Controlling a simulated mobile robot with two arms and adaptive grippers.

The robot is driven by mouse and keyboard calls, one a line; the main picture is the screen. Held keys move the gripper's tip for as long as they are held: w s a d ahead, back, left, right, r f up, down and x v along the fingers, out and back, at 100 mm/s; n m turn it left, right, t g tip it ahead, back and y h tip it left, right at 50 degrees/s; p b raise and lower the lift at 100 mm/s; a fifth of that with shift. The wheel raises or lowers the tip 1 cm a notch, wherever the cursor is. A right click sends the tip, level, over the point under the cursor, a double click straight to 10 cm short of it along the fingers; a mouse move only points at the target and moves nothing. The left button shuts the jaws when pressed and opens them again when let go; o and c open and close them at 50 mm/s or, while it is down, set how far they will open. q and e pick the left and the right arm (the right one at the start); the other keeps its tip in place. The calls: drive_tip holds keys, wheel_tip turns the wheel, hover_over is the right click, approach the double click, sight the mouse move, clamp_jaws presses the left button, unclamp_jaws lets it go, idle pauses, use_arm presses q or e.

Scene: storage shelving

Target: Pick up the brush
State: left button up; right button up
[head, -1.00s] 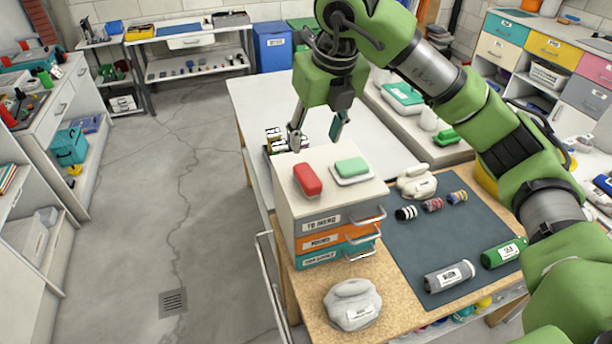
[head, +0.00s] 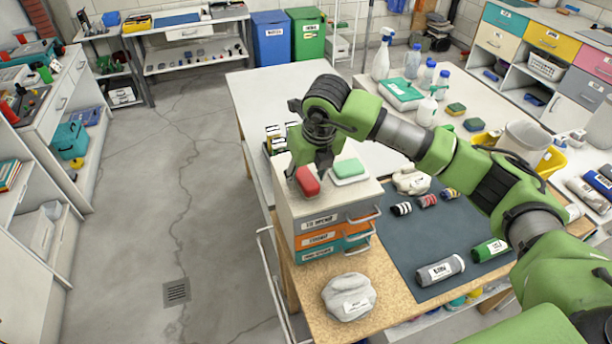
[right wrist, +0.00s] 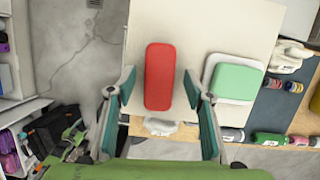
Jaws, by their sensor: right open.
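A red rounded block (head: 308,183), which may be the brush, lies on top of a small drawer cabinet (head: 322,201); no bristles show. In the right wrist view the red block (right wrist: 159,78) lies lengthwise between the two teal fingers of my right gripper. My right gripper (head: 309,168) is open, pointing down just above the block, with a gap on each side of it. A green pad (head: 349,168) on a white base lies to the right of the block. It also shows in the right wrist view (right wrist: 236,81). My left gripper is not in view.
Several small striped rolls (head: 426,201) and grey (head: 440,269) and green (head: 489,250) cylinders lie on a dark mat (head: 410,240). A grey cloth bundle (head: 349,296) sits in front of the cabinet. Spray bottles (head: 382,56) stand farther back.

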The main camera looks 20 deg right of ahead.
drive_tip(key=c, duration=1.2)
drive_tip(key=shift+w+r+b, duration=0.1)
drive_tip(key=shift+r+b, duration=0.3)
drive_tip(key=shift+r, duration=0.25)
drive_tip(key=s+r+b, duration=0.1)
drive_tip(key=r, duration=0.1)
drive_tip(key=s+r+b, duration=0.1)
drive_tip(key=r, duration=0.1)
drive_tip(key=s+r+b, duration=0.1)
drive_tip(key=s+r, duration=0.1)
drive_tip(key=shift+d+r, duration=0.15)
drive_tip(key=shift+d, duration=0.15)
drive_tip(key=s+r+b, duration=0.1)
drive_tip(key=s, duration=0.2)
drive_tip(key=s+d+r+b, duration=0.1)
drive_tip(key=s+r, duration=0.1)
drive_tip(key=s, duration=0.1)
drive_tip(key=s+r+b, duration=0.1)
drive_tip(key=s+r, duration=0.1)
drive_tip(key=s, duration=0.2)
drive_tip(key=shift+d+r, duration=0.15)
drive_tip(key=shift+d, duration=0.2)
